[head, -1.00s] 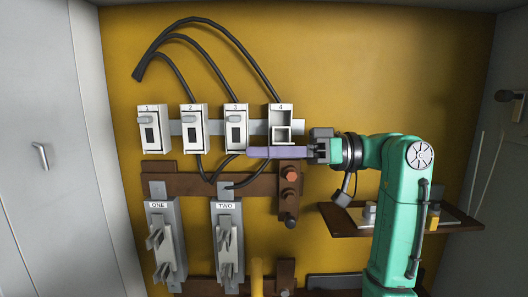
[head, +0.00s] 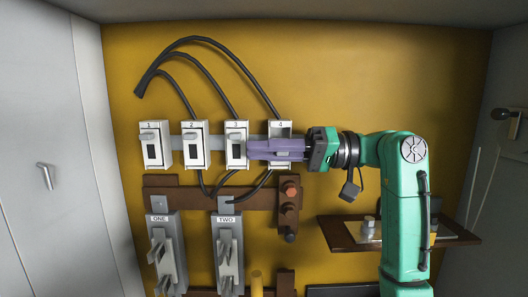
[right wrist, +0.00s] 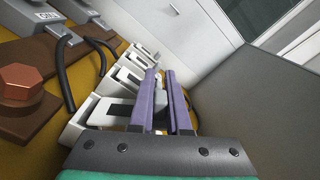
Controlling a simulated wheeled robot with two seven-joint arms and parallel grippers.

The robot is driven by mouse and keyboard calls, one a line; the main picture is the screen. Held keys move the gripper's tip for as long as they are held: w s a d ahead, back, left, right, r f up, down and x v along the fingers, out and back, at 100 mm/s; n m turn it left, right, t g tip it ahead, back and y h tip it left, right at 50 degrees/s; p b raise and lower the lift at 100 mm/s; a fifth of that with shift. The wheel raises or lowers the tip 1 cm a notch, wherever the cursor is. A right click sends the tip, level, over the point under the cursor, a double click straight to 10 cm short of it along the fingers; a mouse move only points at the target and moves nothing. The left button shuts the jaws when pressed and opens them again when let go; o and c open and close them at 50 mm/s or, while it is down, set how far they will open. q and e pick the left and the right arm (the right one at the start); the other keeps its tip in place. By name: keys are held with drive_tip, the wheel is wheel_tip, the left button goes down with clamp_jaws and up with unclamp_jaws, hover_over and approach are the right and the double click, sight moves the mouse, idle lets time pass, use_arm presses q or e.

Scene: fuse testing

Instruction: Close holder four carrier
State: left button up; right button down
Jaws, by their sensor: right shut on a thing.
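Holder four (head: 281,127) is the rightmost of the white fuse holders on the yellow panel, marked 4. My right gripper (head: 268,149) lies across its front from the right, its purple fingers covering most of the lower part. In the right wrist view the two purple fingers (right wrist: 163,102) are shut on a small grey piece, which looks like the handle of the holder four carrier (right wrist: 159,95). How far the carrier is swung in is hidden by the fingers. My left gripper does not show.
Holders one (head: 154,146), two (head: 194,145) and three (head: 236,138) stand in a row to the left, with dark cables above and below. A brown bar with a red bolt (head: 290,190) is just below. A brown shelf (head: 340,236) is at lower right.

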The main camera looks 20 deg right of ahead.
drive_tip(key=shift+w+d+r+m+p, duration=0.15)
drive_tip(key=shift+w+r+m+p, duration=0.35)
drive_tip(key=shift+m, duration=0.7)
drive_tip(key=shift+w+d+r+m+p, duration=0.15)
drive_tip(key=shift+w+m+p, duration=0.35)
drive_tip(key=shift+m+p, duration=0.6)
drive_tip(key=shift+w+d+r+m+p, duration=0.1)
drive_tip(key=shift+w+r+m+p, duration=0.35)
drive_tip(key=shift+m, duration=0.85)
drive_tip(key=shift+f, duration=0.1)
drive_tip(key=c, duration=0.9)
unclamp_jaws()
drive_tip(key=shift+w, duration=0.1)
drive_tip(key=b+v, duration=0.5)
drive_tip(key=v, duration=0.9)
drive_tip(key=shift+d+f, duration=0.1)
drive_tip(key=shift+d, duration=0.2)
